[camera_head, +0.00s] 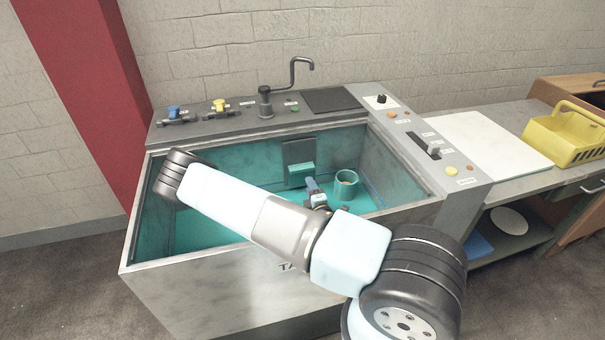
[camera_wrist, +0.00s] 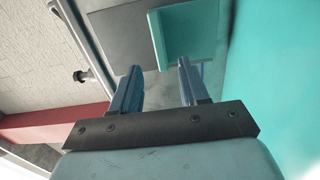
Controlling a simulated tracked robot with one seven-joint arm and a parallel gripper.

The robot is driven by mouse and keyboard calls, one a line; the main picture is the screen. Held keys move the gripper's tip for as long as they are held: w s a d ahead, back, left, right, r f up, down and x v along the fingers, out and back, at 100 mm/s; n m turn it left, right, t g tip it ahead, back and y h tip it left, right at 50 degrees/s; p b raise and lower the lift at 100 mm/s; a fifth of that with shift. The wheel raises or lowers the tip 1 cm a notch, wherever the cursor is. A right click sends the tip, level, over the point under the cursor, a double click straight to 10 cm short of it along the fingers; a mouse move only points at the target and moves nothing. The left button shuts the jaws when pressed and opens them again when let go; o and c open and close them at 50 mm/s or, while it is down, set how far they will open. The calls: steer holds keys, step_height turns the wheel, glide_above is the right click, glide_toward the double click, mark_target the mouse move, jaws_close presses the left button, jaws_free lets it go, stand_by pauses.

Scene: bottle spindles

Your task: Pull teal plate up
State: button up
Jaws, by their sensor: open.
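The teal plate (camera_head: 301,168) is a small ledge that juts from a dark grey panel (camera_head: 299,152) on the back inner wall of the basin. In the wrist view the teal plate (camera_wrist: 192,32) lies just beyond my fingertips, with the grey panel (camera_wrist: 118,38) beside it. My gripper (camera_wrist: 158,67) is open, its two blue fingers apart and nothing between them. In the head view my gripper (camera_head: 312,184) is low in the basin, just in front of and below the plate. No contact with the plate shows.
The basin (camera_head: 407,209) has teal inner walls and high rims around my arm. A teal cup (camera_head: 346,186) stands close to the right of my gripper. A faucet (camera_head: 265,101) and valves line the back rim. A yellow basket (camera_head: 568,135) sits far right.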

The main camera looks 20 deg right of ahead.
mark_target(303, 171)
steer(key=w, duration=0.9)
steer(key=shift+w, duration=0.1)
steer(key=shift+c, duration=0.3)
jaws_close()
